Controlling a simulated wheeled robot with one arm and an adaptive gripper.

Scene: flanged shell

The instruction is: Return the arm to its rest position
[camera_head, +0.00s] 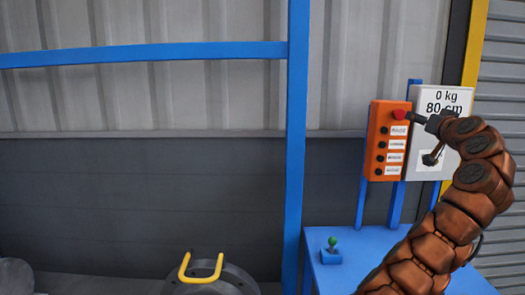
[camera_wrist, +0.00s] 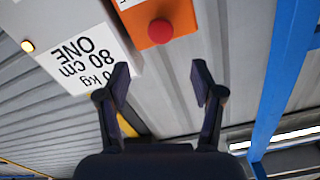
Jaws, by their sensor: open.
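My arm rises from the bottom right in the head view, its brown links reaching up and bending left. My gripper (camera_head: 420,118) is at the orange control box (camera_head: 379,152), close to the red button (camera_head: 399,114) at its top; I cannot tell from this view whether it touches. In the wrist view my gripper (camera_wrist: 162,85) is open, with two dark fingers apart and nothing between them. The red button (camera_wrist: 161,31) lies beyond the fingertips there, on the orange box (camera_wrist: 180,18), with a visible gap in the picture.
A white sign (camera_head: 432,100) reading "0 kg 80 cm" stands right of the box. A blue table (camera_head: 330,270) below carries a green-topped joystick (camera_head: 332,243). A blue post (camera_head: 295,150) stands to the left. A grey flanged part with a yellow handle (camera_head: 200,268) is at the bottom.

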